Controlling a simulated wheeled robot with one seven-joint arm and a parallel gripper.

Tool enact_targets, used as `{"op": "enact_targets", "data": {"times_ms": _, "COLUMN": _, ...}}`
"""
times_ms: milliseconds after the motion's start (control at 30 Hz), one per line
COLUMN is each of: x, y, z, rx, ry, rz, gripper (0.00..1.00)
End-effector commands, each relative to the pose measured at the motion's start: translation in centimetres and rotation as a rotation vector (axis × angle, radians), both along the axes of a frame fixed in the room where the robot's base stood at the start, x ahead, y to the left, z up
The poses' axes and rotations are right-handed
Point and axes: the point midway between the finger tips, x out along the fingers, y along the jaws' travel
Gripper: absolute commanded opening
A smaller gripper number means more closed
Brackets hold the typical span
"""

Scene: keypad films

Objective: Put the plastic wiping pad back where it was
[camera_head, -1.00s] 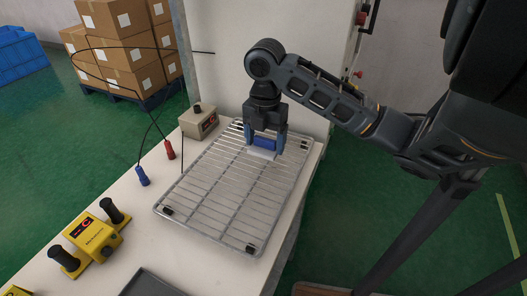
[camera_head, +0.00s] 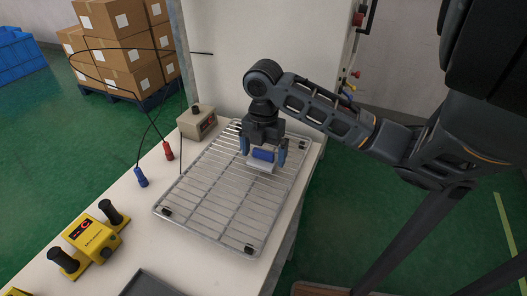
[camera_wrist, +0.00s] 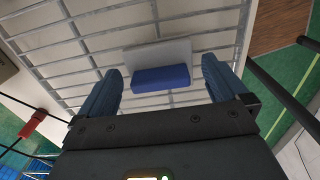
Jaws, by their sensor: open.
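The wiping pad (camera_head: 262,160) has a blue block on top of a pale, whitish base. It lies on the wire rack (camera_head: 215,215), near the rack's far end. In the wrist view the pad (camera_wrist: 161,79) sits between and just beyond the two blue fingers, with a gap on each side. My gripper (camera_head: 264,154) is open and above the pad, fingers pointing down. It also shows in the wrist view (camera_wrist: 160,92), empty between its fingers.
A grey box (camera_head: 197,122) stands left of the rack. Red (camera_head: 168,151) and blue (camera_head: 141,177) probes with black leads stand on the white table (camera_head: 125,235). A yellow device (camera_head: 92,239) with black handles is at front left, near a dark tray (camera_head: 150,285).

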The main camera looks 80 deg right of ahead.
Motion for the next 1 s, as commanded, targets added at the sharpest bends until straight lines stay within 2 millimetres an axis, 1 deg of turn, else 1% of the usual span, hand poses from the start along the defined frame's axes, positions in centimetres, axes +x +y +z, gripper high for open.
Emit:
{"op": "enact_targets", "data": {"times_ms": 133, "x": 0.0, "y": 0.0, "z": 0.3, "rx": -0.001, "ry": -0.001, "rz": 0.000, "gripper": 1.00}}
{"op": "enact_targets", "data": {"times_ms": 233, "x": 0.0, "y": -0.1, "z": 1.3, "rx": -0.001, "ry": -0.002, "rz": 0.000, "gripper": 1.00}}
{"op": "enact_targets", "data": {"times_ms": 367, "x": 0.1, "y": 0.0, "z": 3.5, "rx": -0.003, "ry": -0.001, "rz": 0.003, "gripper": 1.00}}
{"op": "enact_targets", "data": {"times_ms": 533, "x": 0.0, "y": -0.2, "z": 7.3, "rx": -0.006, "ry": 0.000, "rz": 0.003, "gripper": 1.00}}
{"op": "enact_targets", "data": {"times_ms": 700, "x": 0.0, "y": -0.1, "z": 9.9, "rx": -0.005, "ry": 0.001, "rz": 0.002, "gripper": 1.00}}
{"op": "enact_targets", "data": {"times_ms": 800, "x": 0.0, "y": -0.1, "z": 11.0, "rx": -0.003, "ry": 0.001, "rz": 0.001, "gripper": 1.00}}
{"op": "enact_targets", "data": {"times_ms": 1000, "x": 0.0, "y": 0.0, "z": 12.0, "rx": -0.001, "ry": 0.000, "rz": 0.000, "gripper": 1.00}}
